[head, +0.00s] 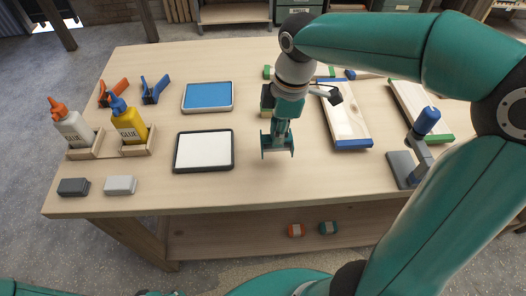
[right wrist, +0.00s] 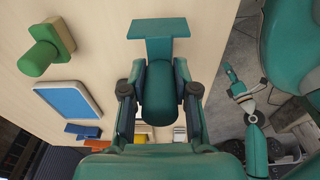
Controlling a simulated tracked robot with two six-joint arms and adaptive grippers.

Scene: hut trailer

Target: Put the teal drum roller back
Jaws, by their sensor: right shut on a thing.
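My right gripper (right wrist: 160,92) is shut on the teal drum roller (right wrist: 160,27), and its two fingers lie on either side of the teal handle. The roller also shows in the head view (head: 277,150), below the right gripper (head: 283,112) and over the workbench (head: 250,185), right of the white tray. I cannot tell whether it touches the bench.
A white tray (head: 204,150) and a blue tray (head: 208,96) lie left of the gripper. Glue bottles (head: 128,122) stand farther left. A board with blue ends (head: 345,115) and a blue-handled tool (head: 426,122) are on the right. The bench front middle is clear.

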